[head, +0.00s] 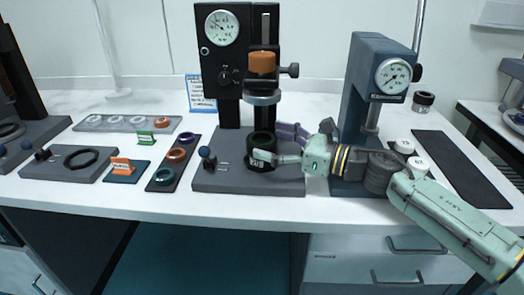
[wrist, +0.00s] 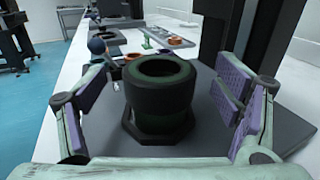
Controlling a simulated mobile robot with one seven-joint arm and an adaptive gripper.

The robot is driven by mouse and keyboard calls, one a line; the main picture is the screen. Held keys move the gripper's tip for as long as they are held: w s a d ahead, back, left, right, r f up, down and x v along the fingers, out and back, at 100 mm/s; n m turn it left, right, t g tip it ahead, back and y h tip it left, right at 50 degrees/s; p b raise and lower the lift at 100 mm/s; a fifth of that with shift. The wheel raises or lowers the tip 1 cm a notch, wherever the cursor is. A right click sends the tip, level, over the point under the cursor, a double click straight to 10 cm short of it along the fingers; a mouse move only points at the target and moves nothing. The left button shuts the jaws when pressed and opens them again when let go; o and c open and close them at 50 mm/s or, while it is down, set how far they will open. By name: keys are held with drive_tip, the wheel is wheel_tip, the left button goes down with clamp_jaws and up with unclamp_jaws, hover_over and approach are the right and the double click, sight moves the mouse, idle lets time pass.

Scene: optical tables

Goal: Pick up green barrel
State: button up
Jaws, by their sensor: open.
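The green barrel (head: 262,143) is a very dark green, hollow ring-topped cylinder. It stands upright on the dark base plate (head: 225,178) of the middle gauge stand, below an orange-topped spindle. In the wrist view the barrel (wrist: 160,97) sits on a dark angular foot, centred between the fingers. My gripper (head: 270,146) comes in from the right and is open, with one finger on the near side and one on the far side of the barrel. In the wrist view a gap shows on both sides, so neither purple finger pad appears to touch it.
The middle stand's black column (head: 228,100) rises behind the barrel. A blue-grey gauge stand (head: 365,90) stands close behind my arm. A dark tray with coloured rings (head: 176,160) and an orange tag (head: 121,165) lie left. White table shows along the front edge.

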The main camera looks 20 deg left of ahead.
drive_tip(key=shift+w+a, duration=0.15)
drive_tip(key=shift+a, duration=1.2)
drive_tip(key=shift+c, duration=0.5)
drive_tip(key=shift+r, duration=0.1)
drive_tip(key=c, duration=1.4)
